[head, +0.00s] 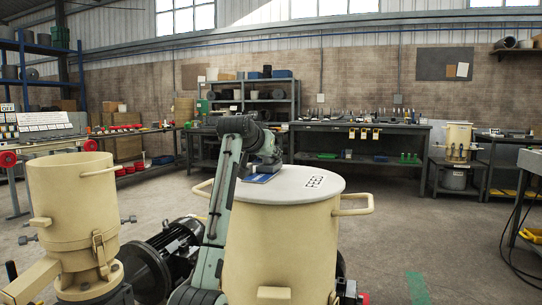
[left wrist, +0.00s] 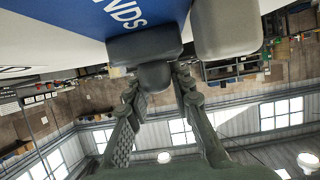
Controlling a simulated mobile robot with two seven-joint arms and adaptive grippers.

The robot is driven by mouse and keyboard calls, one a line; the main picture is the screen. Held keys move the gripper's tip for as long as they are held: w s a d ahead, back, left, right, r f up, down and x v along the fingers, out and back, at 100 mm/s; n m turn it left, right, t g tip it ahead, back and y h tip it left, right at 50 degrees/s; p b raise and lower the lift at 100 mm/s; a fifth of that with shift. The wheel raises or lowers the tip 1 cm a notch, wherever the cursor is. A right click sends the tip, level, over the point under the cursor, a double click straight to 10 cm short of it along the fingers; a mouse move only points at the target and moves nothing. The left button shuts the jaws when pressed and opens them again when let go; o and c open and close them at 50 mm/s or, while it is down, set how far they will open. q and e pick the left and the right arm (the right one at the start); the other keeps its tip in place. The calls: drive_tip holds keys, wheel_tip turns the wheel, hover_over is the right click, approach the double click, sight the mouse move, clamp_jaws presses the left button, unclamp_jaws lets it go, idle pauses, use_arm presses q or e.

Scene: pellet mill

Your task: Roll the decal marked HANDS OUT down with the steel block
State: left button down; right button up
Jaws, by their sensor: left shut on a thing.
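The decal (head: 257,178) is a blue strip lying on the round pale lid (head: 290,186) of the cream drum, left of the lid's FEED lettering. In the left wrist view, the blue decal (left wrist: 122,16) shows the white letters NDS; the rest of its text is hidden. The steel block (left wrist: 145,46) is dark grey, with a rounded knob, and covers part of the decal. My left gripper (head: 266,166) is over the decal, its two fingers (left wrist: 156,78) shut on the block's knob. Whether the block presses on the decal cannot be told. My right gripper is out of view.
The drum has side handles (head: 354,206) and stands close in front. A cream hopper (head: 72,195) and a dark motor (head: 160,255) are at left. Workbenches (head: 360,140) line the far wall. A pale rounded shape (left wrist: 225,30) is beside the block; I cannot identify it.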

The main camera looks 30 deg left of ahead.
sight(267, 160)
use_arm(q)
drive_tip(key=shift+s+d+f, duration=0.1)
drive_tip(key=shift+s+d, duration=0.35)
drive_tip(key=shift+s, duration=1.45)
drive_tip(key=shift+s+d+r, duration=0.1)
drive_tip(key=shift+s+d, duration=0.35)
drive_tip(key=shift+s, duration=1.5)
drive_tip(key=shift+s+d+f, duration=0.1)
drive_tip(key=shift+s+d, duration=0.35)
drive_tip(key=shift+s, duration=1.45)
drive_tip(key=shift+w+a, duration=0.25)
drive_tip(key=shift+w, duration=0.75)
drive_tip(key=shift+w+a, duration=0.2)
drive_tip(key=shift+w, duration=0.75)
drive_tip(key=shift+w+a, duration=0.25)
drive_tip(key=shift+w, duration=0.75)
wheel_tip(267, 160, up, 8)
wheel_tip(267, 160, down, 8)
drive_tip(key=shift+r, duration=0.1)
drive_tip(key=shift+d, duration=0.15)
